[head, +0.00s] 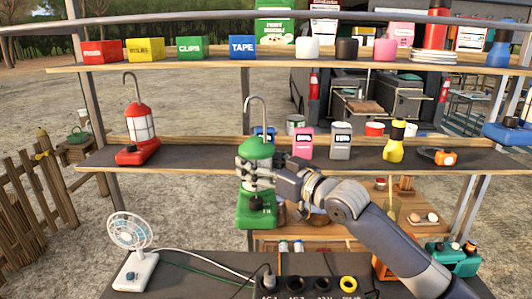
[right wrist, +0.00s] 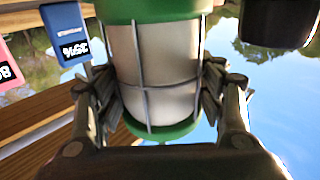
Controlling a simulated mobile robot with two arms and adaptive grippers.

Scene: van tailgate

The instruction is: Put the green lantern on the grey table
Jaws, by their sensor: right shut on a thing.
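The green lantern (head: 256,212) hangs upright in the air in front of the middle shelf, with its hook pointing up. My right gripper (head: 256,172) is shut around its caged glass from the right. In the right wrist view the lantern's pale cylinder and green rims (right wrist: 155,60) fill the space between the two fingers (right wrist: 158,95). A dark grey tabletop (head: 205,268) lies at the bottom of the head view, lower than the lantern; I cannot tell if it is the grey table. My left gripper is not in view.
The middle shelf (head: 200,152) behind holds a red lantern (head: 139,131), pink and grey boxes and a yellow lamp (head: 395,145). On the dark tabletop stand a fan (head: 133,250) and a socket strip (head: 300,288) with a white cable. Bare tabletop shows between them.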

